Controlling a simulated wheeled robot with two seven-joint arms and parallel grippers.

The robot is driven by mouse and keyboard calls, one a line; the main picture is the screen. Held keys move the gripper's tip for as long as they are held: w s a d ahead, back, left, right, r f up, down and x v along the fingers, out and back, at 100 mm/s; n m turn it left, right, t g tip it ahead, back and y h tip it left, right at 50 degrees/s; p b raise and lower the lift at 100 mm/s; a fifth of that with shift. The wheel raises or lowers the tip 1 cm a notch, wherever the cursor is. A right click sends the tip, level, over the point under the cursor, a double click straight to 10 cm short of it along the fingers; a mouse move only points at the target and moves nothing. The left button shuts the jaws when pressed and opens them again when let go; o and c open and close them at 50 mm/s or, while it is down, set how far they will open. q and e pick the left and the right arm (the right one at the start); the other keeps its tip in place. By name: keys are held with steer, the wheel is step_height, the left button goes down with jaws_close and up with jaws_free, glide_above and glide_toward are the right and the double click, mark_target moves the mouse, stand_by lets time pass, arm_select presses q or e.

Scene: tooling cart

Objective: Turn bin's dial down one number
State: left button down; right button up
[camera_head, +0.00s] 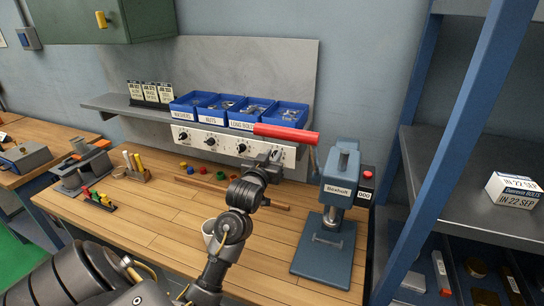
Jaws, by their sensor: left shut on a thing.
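Several blue bins stand in a row on the grey shelf. Three labels read WASHERS (183,116), NUTS (211,121) and LONG BOLTS (242,126). The label of the rightmost bin (288,116) is hidden behind a red bar. A white dial panel (225,146) runs below the bins, with one dark dial under each. The dials under washers (184,136), nuts (210,141) and long bolts (241,147) are uncovered. My left gripper (273,158) is at the rightmost dial, shut on it; its fingers hide most of it. The dial numbers are too small to read. My right gripper is out of view.
The press's red handle (287,133) juts across just above my left gripper. The blue press (328,235) stands right of my arm. Small coloured parts and a wooden strip lie on the bench (150,215).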

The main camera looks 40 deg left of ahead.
arm_select(q)
steer(key=n+p, duration=0.3)
steer(key=n, duration=0.1)
steer(key=shift+s+a, duration=0.1)
steer(key=shift+a, duration=0.15)
steer(key=shift+a+f+n+p, duration=0.1)
steer(key=shift+n+p, duration=0.4)
steer(key=shift+n, duration=0.35)
steer(key=shift+a+f+n+p, duration=0.1)
steer(key=shift+n+p, duration=0.35)
steer(key=shift+n, duration=0.4)
steer(key=c, duration=1.3)
jaws_free()
steer(key=b+v, duration=0.3)
steer(key=v, duration=0.8)
